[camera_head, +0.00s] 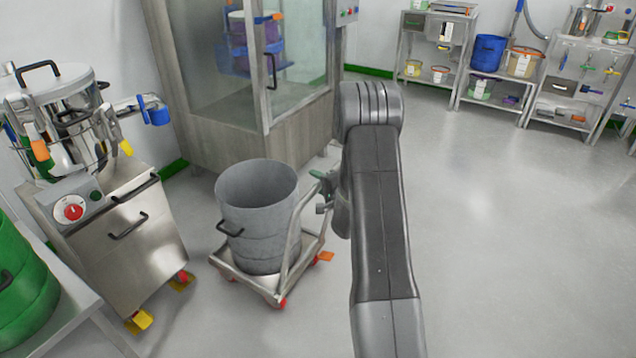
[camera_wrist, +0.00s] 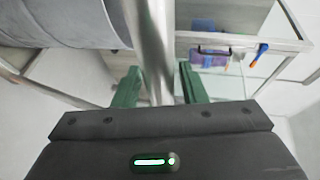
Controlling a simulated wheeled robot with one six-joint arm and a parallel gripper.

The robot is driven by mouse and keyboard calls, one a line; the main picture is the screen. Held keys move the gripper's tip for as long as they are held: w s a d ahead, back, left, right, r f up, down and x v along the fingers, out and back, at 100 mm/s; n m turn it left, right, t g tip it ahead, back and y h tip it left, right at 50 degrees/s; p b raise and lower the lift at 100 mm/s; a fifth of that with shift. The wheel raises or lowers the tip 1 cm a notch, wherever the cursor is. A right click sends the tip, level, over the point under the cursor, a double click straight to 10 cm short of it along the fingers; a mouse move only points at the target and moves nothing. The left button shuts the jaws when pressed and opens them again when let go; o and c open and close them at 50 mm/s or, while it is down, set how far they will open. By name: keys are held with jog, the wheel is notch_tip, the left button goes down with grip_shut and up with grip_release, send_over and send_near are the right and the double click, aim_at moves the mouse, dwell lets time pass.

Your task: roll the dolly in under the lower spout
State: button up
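The dolly (camera_head: 246,282) is a low metal frame with orange-red casters and an upright tube handle on its right side. A grey open drum (camera_head: 258,225) stands upright on it. My gripper (camera_head: 319,191) is at the top of the handle, its green fingers spread. In the wrist view, the handle tube (camera_wrist: 152,45) passes between the fingers of my gripper (camera_wrist: 158,78), with a gap showing on the right; the fingers look open around it. The steel machine (camera_head: 130,235) at left has a spout with a blue fitting (camera_head: 155,112) and a lower yellow-tipped outlet (camera_head: 126,148). Which is the lower spout is unclear.
A glass-fronted cabinet (camera_head: 225,125) stands behind the dolly. The machine's cart has yellow and red casters near the dolly's left. A green drum (camera_head: 22,285) sits on a bench at far left. Shelves (camera_head: 485,100) line the back right. Floor at right (camera_head: 480,230) is clear.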

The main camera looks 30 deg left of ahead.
grip_shut()
